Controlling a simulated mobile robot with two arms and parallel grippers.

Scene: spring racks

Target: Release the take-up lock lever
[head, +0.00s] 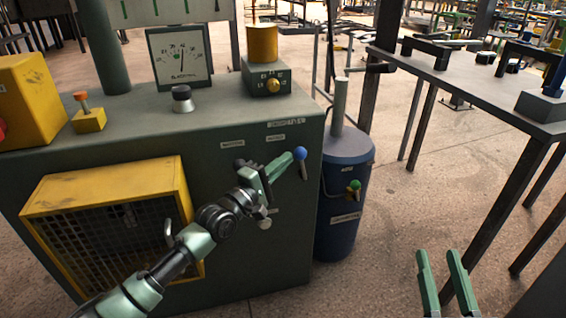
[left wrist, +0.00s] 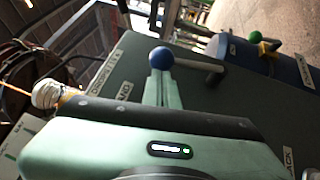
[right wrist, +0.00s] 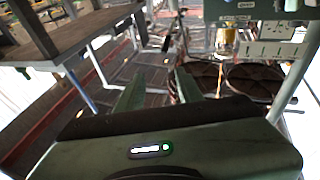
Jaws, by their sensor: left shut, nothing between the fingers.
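A lever with a blue ball knob (head: 300,153) sits on the front of the dark green cabinet, near its right edge. Its pale rod runs down from the knob in the head view; the knob also shows in the left wrist view (left wrist: 162,58). Which lever the task means cannot be read from the labels. My left gripper (head: 289,160) is shut and empty, its fingertips right at the knob; whether they touch is unclear. My right gripper (head: 440,253) is open and empty, low in the head view, away from the cabinet; its fingers are apart in the right wrist view (right wrist: 158,80).
A blue cylinder (head: 345,195) with a green-knobbed handle (head: 354,186) stands right beside the cabinet (head: 235,120). A yellow mesh guard (head: 105,185) juts from the cabinet front. A gauge (head: 180,57) stands on top. A dark table (head: 470,85) is at the right.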

